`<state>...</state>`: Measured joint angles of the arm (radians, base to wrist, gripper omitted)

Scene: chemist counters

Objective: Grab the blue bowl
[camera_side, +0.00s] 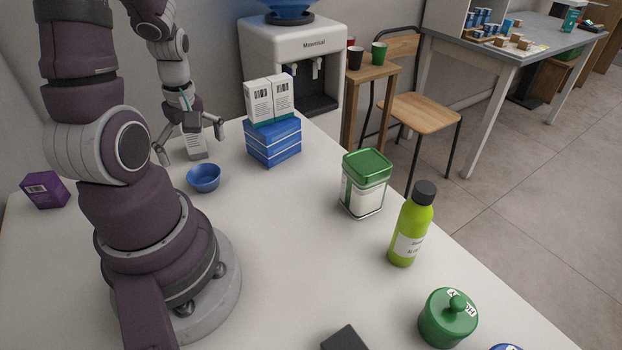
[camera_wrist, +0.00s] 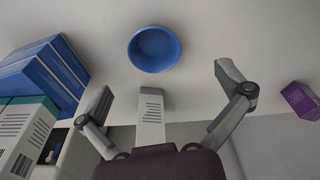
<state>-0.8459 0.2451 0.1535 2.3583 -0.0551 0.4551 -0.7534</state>
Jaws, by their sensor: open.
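The blue bowl (camera_side: 204,178) is small and round and stands upright on the white table, to the left of the middle in the side view. In the wrist view the bowl (camera_wrist: 154,49) is at the upper middle, beyond the fingertips. My gripper (camera_side: 190,140) is open and empty, above the table and behind the bowl in the side view. In the wrist view its two fingers (camera_wrist: 164,88) are spread wide, with the bowl apart from both. Nothing hides the bowl.
A white box (camera_side: 197,147) stands close behind the bowl, below my gripper. Blue boxes (camera_side: 273,142) with white cartons (camera_side: 269,99) on top stand to the right. A purple box (camera_side: 45,190) is at the left. The table between the bowl and the green-lidded jar (camera_side: 365,183) is clear.

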